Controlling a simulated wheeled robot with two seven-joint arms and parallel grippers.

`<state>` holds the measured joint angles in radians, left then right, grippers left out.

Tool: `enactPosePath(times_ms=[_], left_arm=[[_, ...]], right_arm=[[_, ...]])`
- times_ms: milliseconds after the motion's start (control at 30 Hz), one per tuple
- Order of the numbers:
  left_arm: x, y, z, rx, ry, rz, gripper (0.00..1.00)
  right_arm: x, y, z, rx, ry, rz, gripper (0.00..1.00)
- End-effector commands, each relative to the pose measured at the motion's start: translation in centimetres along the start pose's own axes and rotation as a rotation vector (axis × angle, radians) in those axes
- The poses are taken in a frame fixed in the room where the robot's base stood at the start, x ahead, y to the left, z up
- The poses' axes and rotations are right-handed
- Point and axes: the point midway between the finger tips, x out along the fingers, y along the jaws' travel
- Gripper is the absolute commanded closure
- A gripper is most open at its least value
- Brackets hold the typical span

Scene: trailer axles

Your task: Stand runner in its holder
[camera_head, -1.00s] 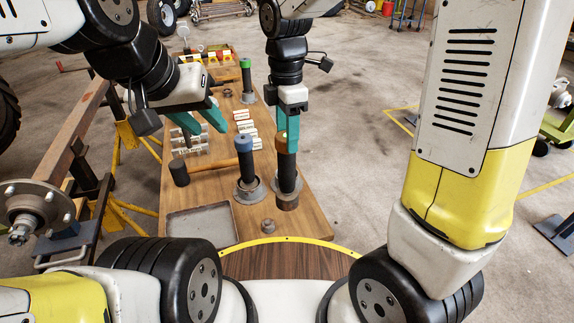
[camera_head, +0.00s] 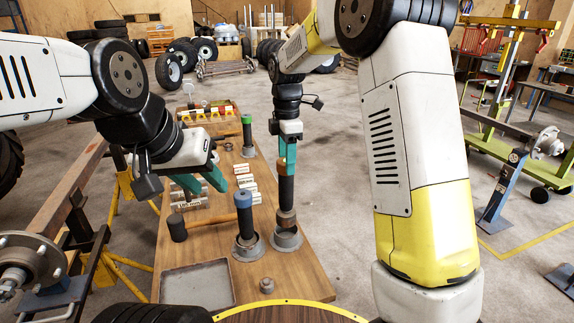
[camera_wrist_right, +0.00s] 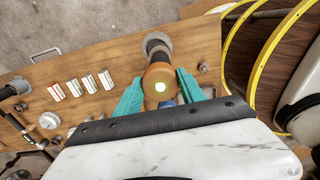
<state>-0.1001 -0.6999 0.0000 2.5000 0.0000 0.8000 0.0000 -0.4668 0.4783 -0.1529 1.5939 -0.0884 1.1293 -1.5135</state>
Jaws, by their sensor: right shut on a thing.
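The runner (camera_head: 286,190) is a black upright cylinder with a brown lower end. My right gripper (camera_head: 286,160) is shut on its top. In the right wrist view the runner's orange cap (camera_wrist_right: 160,80) sits between the teal fingers; the gripper covers it in the head view. A grey ring holder (camera_head: 287,240) on the table lies right under the runner in the head view. The brown end appears at or just above the ring; I cannot tell whether it is inside. My left gripper (camera_head: 201,184) is open and empty over the table's left part.
A blue-capped tool (camera_head: 244,215) stands in its own ring close to the left. A green-capped tool (camera_head: 247,135) stands farther back. A mallet (camera_head: 178,228), white labelled blocks (camera_head: 246,183), a grey tray (camera_head: 197,287) and a small metal part (camera_head: 266,285) share the wooden table (camera_head: 307,275).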

Motion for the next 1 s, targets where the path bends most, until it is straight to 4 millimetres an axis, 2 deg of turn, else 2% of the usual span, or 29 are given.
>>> enactPosePath(times_ms=[267, 600, 1000], left_arm=[[0.0, 0.0, 0.0, 0.000, 0.000, 0.000, 0.64], [0.0, 0.0, 0.0, 0.000, 0.000, 0.000, 0.64], [0.0, 0.0, 0.0, 0.000, 0.000, 0.000, 0.64]], right_arm=[[0.1, 1.1, 0.4, 0.000, 0.001, 0.000, 1.00], [3.4, 1.1, 0.4, -0.002, 0.000, 0.001, 1.00], [3.8, 1.1, 0.5, -0.001, 0.001, 0.001, 1.00]])
